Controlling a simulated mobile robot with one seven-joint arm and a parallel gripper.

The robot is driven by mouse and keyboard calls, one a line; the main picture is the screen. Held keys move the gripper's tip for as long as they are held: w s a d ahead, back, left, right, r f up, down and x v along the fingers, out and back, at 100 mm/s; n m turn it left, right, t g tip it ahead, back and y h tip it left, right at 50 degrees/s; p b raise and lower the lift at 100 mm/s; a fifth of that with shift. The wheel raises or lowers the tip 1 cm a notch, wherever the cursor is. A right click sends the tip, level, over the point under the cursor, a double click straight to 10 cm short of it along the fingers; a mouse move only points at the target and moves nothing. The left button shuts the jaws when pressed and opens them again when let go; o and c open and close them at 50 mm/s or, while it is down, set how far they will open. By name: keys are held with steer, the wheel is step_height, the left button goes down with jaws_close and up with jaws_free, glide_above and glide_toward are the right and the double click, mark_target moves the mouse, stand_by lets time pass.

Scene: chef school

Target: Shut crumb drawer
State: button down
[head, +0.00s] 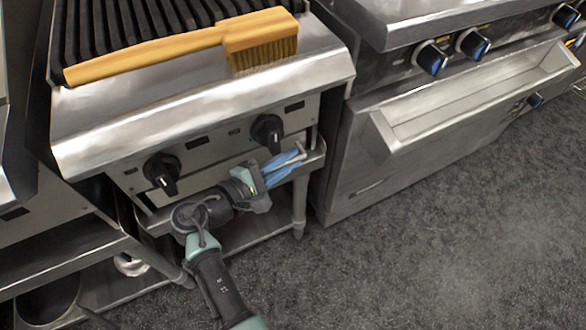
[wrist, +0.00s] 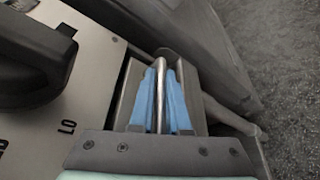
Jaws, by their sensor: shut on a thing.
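The crumb drawer (head: 316,158) is a metal tray under the knob panel of the grill. Its right end sticks out a little beyond the panel, and my arm hides much of its front. My gripper (head: 285,168) is at the drawer's right part, with its blue fingers angled up and to the right. In the wrist view my gripper (wrist: 161,95) has one blue finger on each side of a thin metal edge, which appears to be the drawer's front lip (wrist: 160,90). The fingers are shut on that edge.
Two black knobs (head: 267,132) sit just above the drawer. A yellow-handled brush (head: 180,45) lies across the grill top. A metal leg (head: 300,205) stands below the drawer's right end. A neighbouring oven (head: 350,170) is to the right. The dark floor (head: 430,240) in front is clear.

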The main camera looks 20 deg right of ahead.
steer(key=shift+w+a+r, duration=0.1)
steer(key=shift+w, duration=0.15)
steer(key=c, duration=0.9)
jaws_free()
steer(key=p+v, duration=0.3)
steer(key=v, duration=1)
steer(key=shift+s, duration=0.15)
